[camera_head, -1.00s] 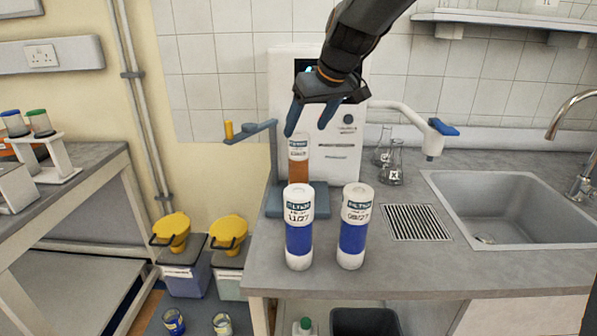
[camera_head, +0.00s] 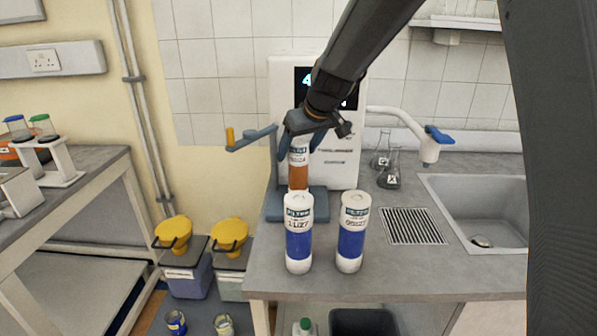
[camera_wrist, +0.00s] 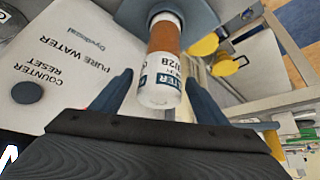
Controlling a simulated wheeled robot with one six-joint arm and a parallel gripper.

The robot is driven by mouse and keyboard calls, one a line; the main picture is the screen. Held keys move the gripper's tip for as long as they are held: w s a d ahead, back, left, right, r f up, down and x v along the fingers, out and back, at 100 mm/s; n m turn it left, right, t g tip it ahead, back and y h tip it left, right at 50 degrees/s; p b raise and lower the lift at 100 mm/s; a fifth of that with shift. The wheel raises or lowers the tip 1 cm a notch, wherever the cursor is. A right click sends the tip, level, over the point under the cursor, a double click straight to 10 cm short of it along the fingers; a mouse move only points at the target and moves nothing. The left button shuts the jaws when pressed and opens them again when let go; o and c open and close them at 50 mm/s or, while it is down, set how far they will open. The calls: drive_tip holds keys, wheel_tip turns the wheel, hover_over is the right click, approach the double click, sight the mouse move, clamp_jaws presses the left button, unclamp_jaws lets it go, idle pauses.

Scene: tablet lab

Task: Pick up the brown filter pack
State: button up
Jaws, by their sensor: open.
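The brown filter pack (camera_head: 298,174) has a white labelled top and a brown lower body. It stands in the blue-grey holder (camera_head: 320,208) at the front of the white water unit (camera_head: 342,160), partly hidden behind a blue-and-white filter pack. My gripper (camera_head: 297,150) is around its upper part, with the fingers apart. In the wrist view my gripper (camera_wrist: 160,98) is open, one finger on each side of the pack's white end. The brown filter pack (camera_wrist: 163,62) lies between the fingers with gaps visible on both sides.
Two blue-and-white filter packs, left (camera_head: 299,240) and right (camera_head: 352,235), stand in front on the bench (camera_head: 400,270). A blue lever (camera_head: 252,138) sticks out left of the unit. Glass flasks (camera_head: 389,172), a drain grille (camera_head: 412,225) and a sink (camera_head: 480,205) are to the right.

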drive_tip(key=c, duration=1.7)
clamp_jaws()
drive_tip(key=shift+r, duration=0.1)
